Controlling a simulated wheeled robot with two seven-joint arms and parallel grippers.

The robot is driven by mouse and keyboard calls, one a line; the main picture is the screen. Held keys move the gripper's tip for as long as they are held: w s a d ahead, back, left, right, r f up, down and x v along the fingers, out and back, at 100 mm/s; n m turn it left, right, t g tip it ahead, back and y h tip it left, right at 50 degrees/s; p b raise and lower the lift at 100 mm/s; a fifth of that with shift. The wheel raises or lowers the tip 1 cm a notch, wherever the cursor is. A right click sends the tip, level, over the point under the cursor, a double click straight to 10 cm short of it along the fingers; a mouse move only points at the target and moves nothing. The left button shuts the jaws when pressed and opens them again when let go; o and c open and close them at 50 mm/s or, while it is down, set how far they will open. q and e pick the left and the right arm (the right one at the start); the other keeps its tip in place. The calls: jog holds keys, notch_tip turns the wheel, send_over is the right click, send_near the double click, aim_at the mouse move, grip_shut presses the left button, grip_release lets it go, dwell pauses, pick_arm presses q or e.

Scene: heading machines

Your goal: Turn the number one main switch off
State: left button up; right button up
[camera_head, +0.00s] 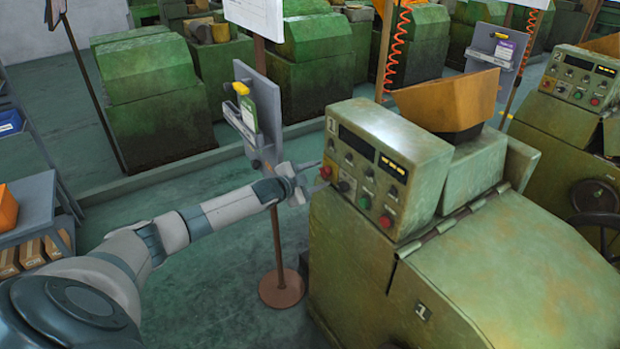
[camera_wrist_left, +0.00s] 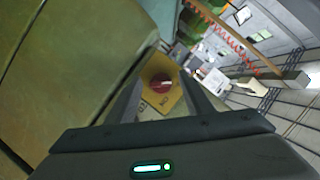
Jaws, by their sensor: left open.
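The number one machine (camera_head: 400,170) is a worn green box with a "1" label and a front control panel. In the left wrist view, a red round switch knob (camera_wrist_left: 160,84) sits on a yellow plate (camera_wrist_left: 168,103) with dark lettering. My left gripper (camera_head: 316,176) is open at the left edge of the panel. In the wrist view its two fingers stand on either side of the knob, apart from each other. Whether they touch the knob cannot be told. The yellow plate is hidden in the head view. My right gripper is not in view.
The panel carries a green button (camera_head: 365,202) and a red button (camera_head: 386,221). A post with a round brown foot (camera_head: 281,288) and a grey board (camera_head: 258,105) stands by my left arm. An orange hopper (camera_head: 450,100) is behind the panel. A shelf (camera_head: 30,205) stands at left.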

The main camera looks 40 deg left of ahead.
pick_arm(q)
jog(key=shift+s, duration=0.1)
jog(key=b+v, duration=0.6)
jog(key=v, duration=1.1)
dwell(0.7)
